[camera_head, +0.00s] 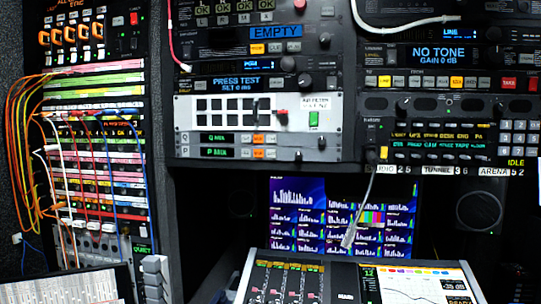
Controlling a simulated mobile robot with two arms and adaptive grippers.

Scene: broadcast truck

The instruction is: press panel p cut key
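Panel P (190,152) is the lower of two thin rack strips in the middle of the camera_head view, with a blue-green display (214,152) reading "P MIX". Right of the display sits a short row of small keys: a pale key (244,153), an orange lit key (258,153) and another pale key (271,153). Their labels are too small to read, so I cannot tell which is the cut key. A dark knob (298,156) is at the strip's right end. Neither of my grippers is in view.
Panel Q (190,137), with a similar key row, is directly above. A mixing console (250,285) stands below, before a screen (300,205).

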